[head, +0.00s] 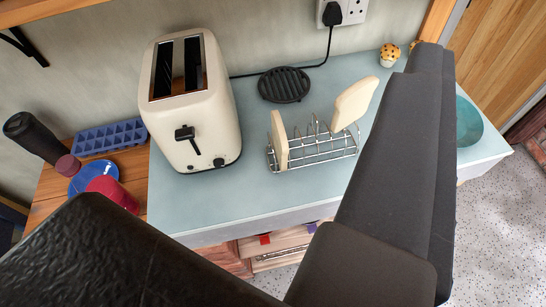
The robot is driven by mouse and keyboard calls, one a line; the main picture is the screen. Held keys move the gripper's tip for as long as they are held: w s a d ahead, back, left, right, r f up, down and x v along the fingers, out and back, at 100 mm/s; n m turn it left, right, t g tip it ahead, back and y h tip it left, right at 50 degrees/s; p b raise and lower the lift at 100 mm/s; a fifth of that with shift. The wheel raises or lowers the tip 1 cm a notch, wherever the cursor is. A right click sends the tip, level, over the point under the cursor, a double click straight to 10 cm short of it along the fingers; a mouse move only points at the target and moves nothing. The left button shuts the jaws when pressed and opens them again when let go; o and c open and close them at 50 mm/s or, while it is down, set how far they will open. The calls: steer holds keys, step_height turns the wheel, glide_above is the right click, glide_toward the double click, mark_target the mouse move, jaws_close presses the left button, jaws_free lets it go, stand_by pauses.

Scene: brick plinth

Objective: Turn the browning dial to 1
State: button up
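The cream toaster (195,110) stands on the left part of the pale blue counter, with two dark slots on top. Its black lever (185,134) sticks out from the front end. A small dark browning dial (219,162) sits low on that end, right of the lever; its marks and setting are too small to read. Neither finger appears to touch the toaster or the dial.
A wire toast rack (318,150) with two bread slices stands right of the toaster. A black trivet (284,84) lies behind it. A muffin (389,54) is at the back. A blue tray (108,137) and red cup (112,192) are at left. Counter in front of the toaster is clear.

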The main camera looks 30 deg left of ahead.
steer(key=w+f+n+y, duration=0.1)
steer(key=w+f, duration=0.5)
steer(key=f, duration=0.2)
steer(key=n+g+y+b, duration=0.1)
steer(key=n+g+y, duration=0.45)
steer(key=y, duration=0.55)
glide_toward(219, 165)
steer(key=shift+g+h, duration=0.3)
steer(key=shift+g, duration=0.05)
steer(key=b+x, duration=0.1)
steer(key=x, duration=0.1)
steer(key=b+x, duration=0.1)
steer(key=x, duration=0.2)
steer(key=b+x, duration=0.2)
steer(key=shift+w+a+r, duration=0.2)
steer(key=shift+w+a, duration=0.1)
jaws_close()
